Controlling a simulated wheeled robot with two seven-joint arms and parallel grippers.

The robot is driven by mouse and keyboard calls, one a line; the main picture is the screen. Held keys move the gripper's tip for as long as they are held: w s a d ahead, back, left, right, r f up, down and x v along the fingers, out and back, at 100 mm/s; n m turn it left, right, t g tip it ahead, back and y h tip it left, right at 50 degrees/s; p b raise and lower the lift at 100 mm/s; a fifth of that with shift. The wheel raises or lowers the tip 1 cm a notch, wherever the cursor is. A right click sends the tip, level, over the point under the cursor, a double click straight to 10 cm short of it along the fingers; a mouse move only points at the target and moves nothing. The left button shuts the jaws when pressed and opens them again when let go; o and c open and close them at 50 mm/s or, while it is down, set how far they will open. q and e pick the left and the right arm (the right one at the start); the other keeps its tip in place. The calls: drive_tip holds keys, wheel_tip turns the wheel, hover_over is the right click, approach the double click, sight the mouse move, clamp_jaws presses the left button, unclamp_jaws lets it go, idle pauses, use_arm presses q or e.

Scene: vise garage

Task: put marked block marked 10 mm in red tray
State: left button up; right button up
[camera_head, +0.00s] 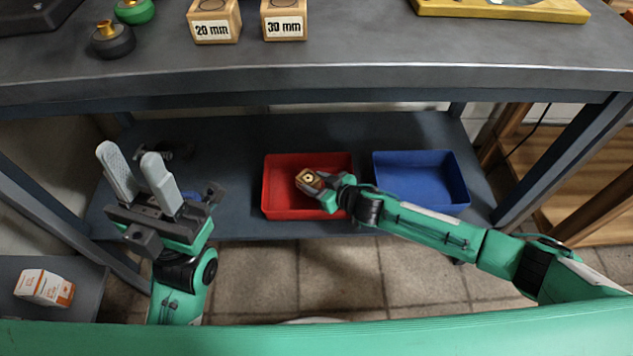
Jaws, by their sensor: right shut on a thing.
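The red tray (281,205) stands on the lower shelf, left of a blue tray. My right gripper (314,184) reaches in from the right and is over the red tray. It is shut on a small wooden block (309,178) with a dark hole in its top. The block's marking cannot be read from here. I cannot tell whether the block touches the tray floor. My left gripper (138,163) is raised at the left, fingers apart and empty, clear of both trays.
The blue tray (421,181) on the lower shelf looks empty. Blocks marked 20 mm (213,22) and 30 mm (284,20) stand on the bench top (340,48), whose front edge is above the shelf. A small box (45,288) lies at lower left.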

drive_tip(key=shift+f, duration=0.35)
drive_tip(key=o, duration=1)
drive_tip(key=shift+r, duration=0.1)
